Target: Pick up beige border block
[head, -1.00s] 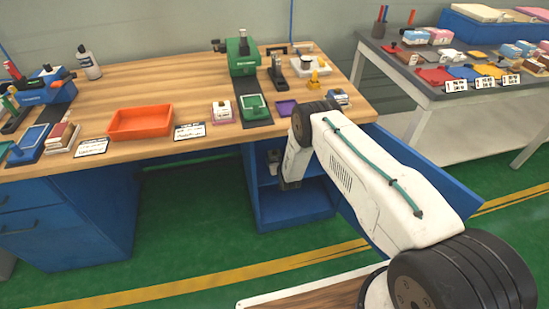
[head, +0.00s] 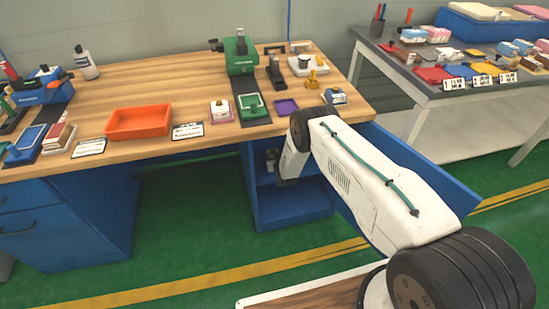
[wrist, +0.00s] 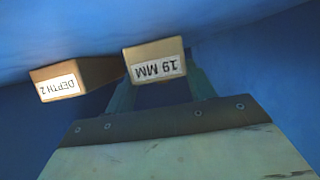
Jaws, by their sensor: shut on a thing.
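A beige block labelled "19 MM" (wrist: 155,55) shows upside down in the wrist view, between the fingers of my gripper (wrist: 158,88). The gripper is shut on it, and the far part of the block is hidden. A second block, browner and labelled "DEPTH 2" (wrist: 62,82), sits just left of it, outside the fingers. In the head view my arm reaches down in front of the bench into the open blue cabinet (head: 300,208). The blocks are hidden there.
Blue cabinet surfaces (wrist: 285,75) lie close around my gripper. The wooden bench (head: 170,85) above holds an orange tray (head: 139,122), a green press (head: 240,55) and small items. An open blue door (head: 440,180) stands right, behind my arm.

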